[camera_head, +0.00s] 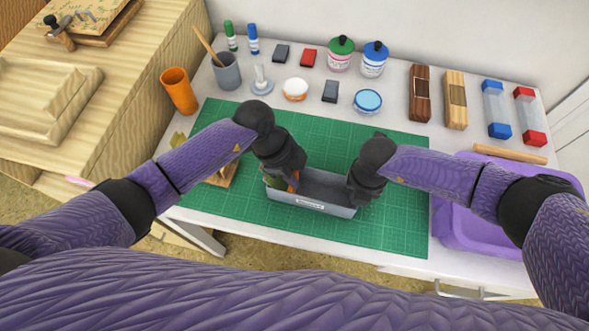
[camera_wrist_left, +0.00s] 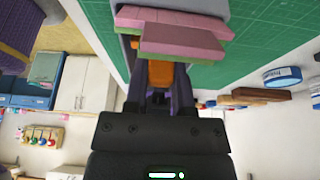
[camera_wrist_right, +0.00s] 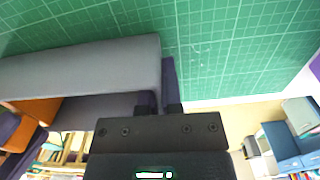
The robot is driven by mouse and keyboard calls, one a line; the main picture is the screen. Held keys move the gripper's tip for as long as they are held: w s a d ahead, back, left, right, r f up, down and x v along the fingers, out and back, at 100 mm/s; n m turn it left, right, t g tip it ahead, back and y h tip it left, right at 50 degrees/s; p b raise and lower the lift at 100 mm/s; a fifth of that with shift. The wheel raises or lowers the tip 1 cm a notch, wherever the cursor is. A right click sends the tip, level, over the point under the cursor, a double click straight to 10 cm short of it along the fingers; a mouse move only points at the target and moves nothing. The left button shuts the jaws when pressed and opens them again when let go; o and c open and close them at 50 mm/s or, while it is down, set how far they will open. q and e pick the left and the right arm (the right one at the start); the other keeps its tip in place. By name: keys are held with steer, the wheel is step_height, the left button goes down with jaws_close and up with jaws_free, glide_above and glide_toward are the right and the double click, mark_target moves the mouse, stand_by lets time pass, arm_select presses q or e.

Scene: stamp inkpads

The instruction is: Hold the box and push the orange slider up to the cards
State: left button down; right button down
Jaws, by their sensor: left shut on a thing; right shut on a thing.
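The grey open box (camera_head: 322,205) sits on the green cutting mat with a white label on its near side. My right gripper (camera_head: 357,188) is shut on the wall at its right end; the right wrist view also shows this grey wall (camera_wrist_right: 90,65). My left gripper (camera_head: 287,176) is at the box's left part, shut on the orange slider (camera_head: 294,181), which shows between its fingers in the left wrist view (camera_wrist_left: 163,75). Pink and green cards (camera_wrist_left: 180,42) stand just beyond the slider there. My gripper partly hides the slider and cards in the head view.
An orange cup (camera_head: 178,91), a grey pen cup (camera_head: 227,72), ink bottles (camera_head: 341,54) and inkpads line the back of the table. A purple tray (camera_head: 470,235) is at the right. The green mat (camera_head: 405,225) is clear right of the box.

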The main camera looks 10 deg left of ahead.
arm_select(q)
steer(key=shift+a, duration=0.1)
stand_by(0.4)
steer(key=a, duration=0.3)
steer(key=shift+w+a, duration=0.1)
steer(key=shift+w, duration=0.15)
steer(key=c, duration=0.7)
jaws_free()
